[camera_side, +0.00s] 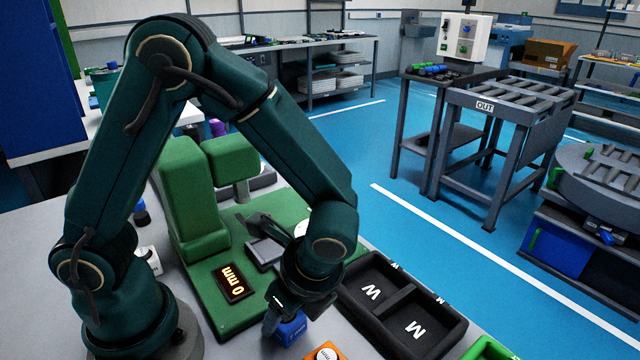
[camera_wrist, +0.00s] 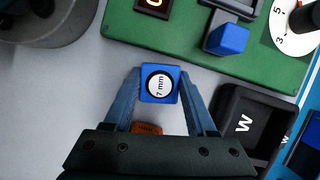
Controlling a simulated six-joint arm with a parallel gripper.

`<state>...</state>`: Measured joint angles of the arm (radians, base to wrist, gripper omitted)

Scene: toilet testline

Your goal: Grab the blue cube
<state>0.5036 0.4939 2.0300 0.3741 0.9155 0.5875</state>
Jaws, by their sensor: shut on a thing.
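The blue cube (camera_wrist: 160,68) has a white round label reading "7 mm" on its top face. It sits between the fingertips of my gripper (camera_wrist: 160,84), with one blue-grey finger against each side. In the side view the blue cube (camera_side: 294,330) shows low on the grey table, partly hidden by my gripper (camera_side: 282,320). My gripper is shut on it. I cannot tell whether its underside touches the table.
An orange cube (camera_side: 325,352) lies close by and shows partly in the wrist view (camera_wrist: 148,128). The green testing fixture (camera_side: 222,306) with its "0 mm" display (camera_side: 236,284) stands behind. A black tray (camera_side: 448,338) marked W and M is to the right. Another blue block (camera_wrist: 228,38) is on the fixture.

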